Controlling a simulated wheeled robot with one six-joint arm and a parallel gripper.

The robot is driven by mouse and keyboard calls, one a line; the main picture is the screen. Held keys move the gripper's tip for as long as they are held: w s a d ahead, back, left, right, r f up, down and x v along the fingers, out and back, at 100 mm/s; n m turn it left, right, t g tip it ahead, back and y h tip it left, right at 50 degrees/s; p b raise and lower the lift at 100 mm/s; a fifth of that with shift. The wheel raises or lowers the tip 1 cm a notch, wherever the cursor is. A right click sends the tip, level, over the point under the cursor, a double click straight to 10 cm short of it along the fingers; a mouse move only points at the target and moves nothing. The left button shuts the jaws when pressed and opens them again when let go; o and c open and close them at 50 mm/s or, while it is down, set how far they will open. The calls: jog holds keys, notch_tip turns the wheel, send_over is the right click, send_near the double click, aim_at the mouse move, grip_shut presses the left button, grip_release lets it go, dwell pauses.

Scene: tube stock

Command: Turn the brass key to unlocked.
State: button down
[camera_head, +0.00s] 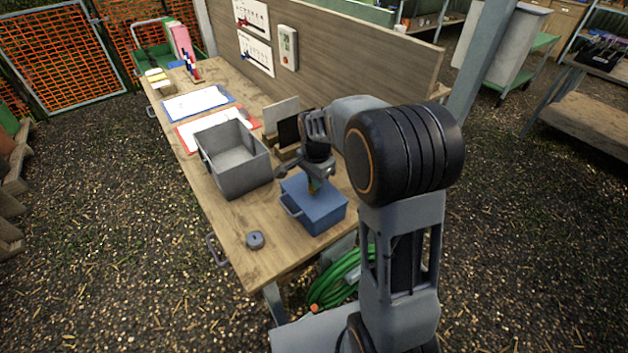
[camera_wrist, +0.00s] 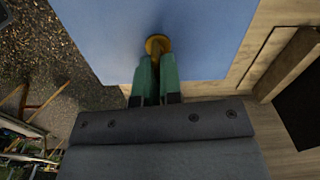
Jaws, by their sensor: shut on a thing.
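A blue box (camera_head: 325,210) with a handle on its left side stands on the near end of the wooden workbench. My gripper (camera_head: 314,188) points down at the top of the box. In the wrist view my gripper (camera_wrist: 157,75) has its two green fingers close together on the brass key (camera_wrist: 157,45). The round head of the key shows just past the fingertips, against the blue surface (camera_wrist: 110,30) of the box. The fingers hide the rest of the key, and I cannot tell which way it is turned.
An open grey bin (camera_head: 233,180) stands left of the box. Clipboards (camera_head: 197,101) lie farther back. A wooden panel (camera_head: 340,60) runs along the bench's far side. A green hose (camera_head: 343,278) hangs below.

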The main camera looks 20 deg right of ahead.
jog(key=shift+m, duration=0.5)
dwell(0.3)
jog(key=c, duration=1.3)
grip_release()
jog(key=shift+s, duration=0.1)
jog(key=shift+r, duration=0.1)
notch_tip(320, 180, up, 14)
jog(key=shift+f, duration=0.2)
